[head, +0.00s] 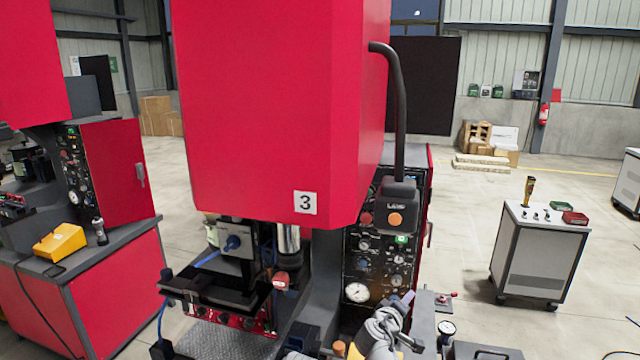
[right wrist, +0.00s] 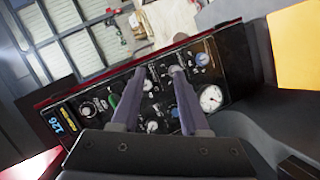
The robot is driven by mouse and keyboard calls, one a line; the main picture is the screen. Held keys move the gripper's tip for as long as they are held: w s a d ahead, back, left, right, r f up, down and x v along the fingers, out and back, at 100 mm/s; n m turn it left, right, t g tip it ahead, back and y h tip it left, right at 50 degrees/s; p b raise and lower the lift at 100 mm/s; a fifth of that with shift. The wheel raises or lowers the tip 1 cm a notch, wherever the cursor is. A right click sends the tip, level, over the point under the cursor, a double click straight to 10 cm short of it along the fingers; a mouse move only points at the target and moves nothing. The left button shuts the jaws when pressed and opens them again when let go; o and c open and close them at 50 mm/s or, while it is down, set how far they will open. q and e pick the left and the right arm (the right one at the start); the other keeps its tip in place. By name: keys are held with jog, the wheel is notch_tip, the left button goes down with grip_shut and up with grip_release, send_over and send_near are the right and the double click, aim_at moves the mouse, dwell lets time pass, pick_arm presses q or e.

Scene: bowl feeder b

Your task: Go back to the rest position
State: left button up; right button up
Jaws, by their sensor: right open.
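My right gripper (head: 402,302) is low in the head view, right of centre, in front of the red machine (head: 270,120) marked 3. I cannot tell whether the fingers touch the panel. My left gripper is not in view.
A black pendant box (head: 397,196) hangs from a bent tube above the panel (head: 362,265). A press fixture (head: 215,290) stands left. Another red machine (head: 105,170) is at far left. A grey cart (head: 537,255) stands right, with open floor around it.

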jog(key=s+a+f+m+g+y+b, duration=0.1)
jog(key=s+a+f+m+g, duration=0.15)
jog(key=s+f, duration=0.4)
jog(key=s+a+f+m+g+y+b, duration=0.1)
jog(key=s+a+f+g+y, duration=0.1)
jog(key=s+a+f+g, duration=0.35)
jog(key=s+a+f+g+y+b, duration=0.1)
jog(key=s+a+f+g, duration=0.1)
jog(key=s+a+f, duration=0.2)
jog(key=s+a+f+g+y, duration=0.2)
jog(key=s+a+f, duration=0.1)
jog(key=s, duration=0.7)
jog(key=shift+a+f+y+b, duration=0.3)
jog(key=shift+a+f+b, duration=0.05)
